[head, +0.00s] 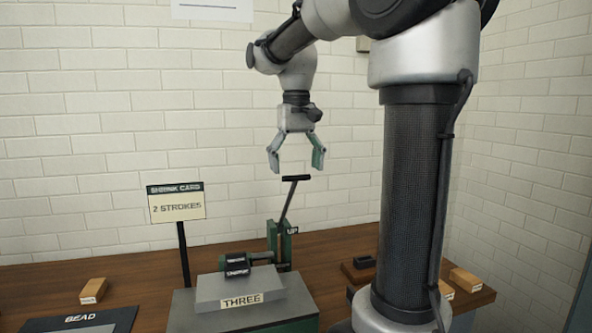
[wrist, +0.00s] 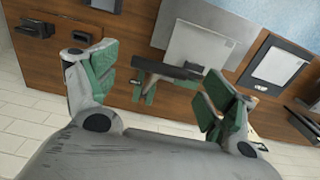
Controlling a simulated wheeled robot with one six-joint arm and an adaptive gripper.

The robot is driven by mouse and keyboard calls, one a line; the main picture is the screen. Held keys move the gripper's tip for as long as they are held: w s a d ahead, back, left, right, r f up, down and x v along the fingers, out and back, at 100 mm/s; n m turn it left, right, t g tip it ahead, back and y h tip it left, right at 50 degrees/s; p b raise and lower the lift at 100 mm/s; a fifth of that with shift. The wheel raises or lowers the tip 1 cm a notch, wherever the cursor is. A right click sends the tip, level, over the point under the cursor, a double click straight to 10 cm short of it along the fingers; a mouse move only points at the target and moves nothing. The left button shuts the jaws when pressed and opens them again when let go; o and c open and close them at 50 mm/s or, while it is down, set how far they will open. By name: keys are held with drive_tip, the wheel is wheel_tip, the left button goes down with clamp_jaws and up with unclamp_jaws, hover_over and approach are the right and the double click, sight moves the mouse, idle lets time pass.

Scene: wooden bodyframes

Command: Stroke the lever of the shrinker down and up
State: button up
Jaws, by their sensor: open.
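The shrinker (head: 274,244) is a green machine standing on the wooden bench. Its lever (head: 289,200) rises from it, leaning slightly right, with a black crossbar handle (head: 296,178) at the top. My gripper (head: 296,168) points down just above the handle, with its fingers spread and nothing between them. In the wrist view, my gripper (wrist: 160,85) shows both green-padded fingers apart, and the dark handle (wrist: 168,70) lies across the gap between them. I cannot tell whether a finger touches the handle. A shrink card (head: 176,203) reading "2 STROKES" stands left of the shrinker.
A dark "BEAD" plate (head: 80,320) and a wooden block (head: 92,290) lie at left. Another wooden block (head: 464,280) is at right. The brick wall (head: 110,120) is behind.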

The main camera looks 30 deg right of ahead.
drive_tip(key=shift+f, duration=0.7)
